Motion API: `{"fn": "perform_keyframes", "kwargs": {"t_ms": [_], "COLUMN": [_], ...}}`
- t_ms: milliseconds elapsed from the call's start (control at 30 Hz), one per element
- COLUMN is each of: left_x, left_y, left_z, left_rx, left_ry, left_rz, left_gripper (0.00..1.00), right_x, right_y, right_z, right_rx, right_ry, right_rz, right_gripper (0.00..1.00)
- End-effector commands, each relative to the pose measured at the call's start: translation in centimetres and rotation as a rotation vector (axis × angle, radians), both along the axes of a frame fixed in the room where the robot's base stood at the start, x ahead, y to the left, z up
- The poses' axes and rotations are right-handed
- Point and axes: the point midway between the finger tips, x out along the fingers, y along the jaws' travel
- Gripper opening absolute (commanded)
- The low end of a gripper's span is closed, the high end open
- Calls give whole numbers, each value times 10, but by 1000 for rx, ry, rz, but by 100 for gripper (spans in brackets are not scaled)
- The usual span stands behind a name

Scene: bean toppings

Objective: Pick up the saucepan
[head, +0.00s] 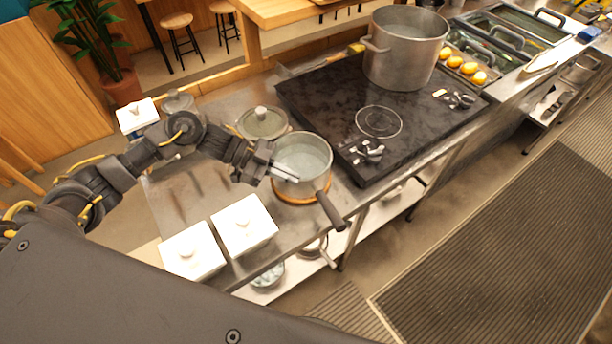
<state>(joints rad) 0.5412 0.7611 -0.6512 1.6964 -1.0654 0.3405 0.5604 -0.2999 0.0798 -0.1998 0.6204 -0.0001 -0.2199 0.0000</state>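The saucepan (307,157) is a small metal pan with a dark handle (330,211) that points toward the lower right. It stands upright on an orange-brown round trivet (296,200) on the steel counter, left of the black cooktop. My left gripper (285,174) is at the pan's left side, with its fingers reaching to or over the near-left rim. I cannot tell whether the fingers touch the pan or how far apart they are. My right gripper is not in view.
A lidded pot (263,123) stands just behind the saucepan. Two white lidded boxes (243,224) (191,252) sit on the counter's near side. The black cooktop (345,106) holds a large pot (404,52) at the back. The counter's front edge runs under the pan's handle.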

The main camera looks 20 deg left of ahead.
Motion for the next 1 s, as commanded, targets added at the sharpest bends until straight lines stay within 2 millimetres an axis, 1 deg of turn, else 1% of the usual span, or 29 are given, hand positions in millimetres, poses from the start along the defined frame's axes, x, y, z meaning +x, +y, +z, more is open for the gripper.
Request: {"fn": "perform_keyframes", "kwargs": {"t_ms": [367,567,667,833,867,1000], "left_x": [1,2,2,2,1,-4], "left_y": [-1,-1,-1,-1,-2,-21], "left_z": [4,7,13,31,36,57], "left_rx": [-7,-7,-8,-7,-8,-10], "left_ry": [-8,-9,-12,-15,-14,-15], "left_rz": [-1,0,-1,-2,-3,-6], "left_gripper": [0,0,0,0,0,0], "right_x": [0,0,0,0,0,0], "right_y": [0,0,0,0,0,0], "right_z": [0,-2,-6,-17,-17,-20], "right_rx": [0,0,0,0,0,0], "right_ry": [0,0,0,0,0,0], "right_rz": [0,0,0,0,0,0], "right_gripper": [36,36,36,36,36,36]}}
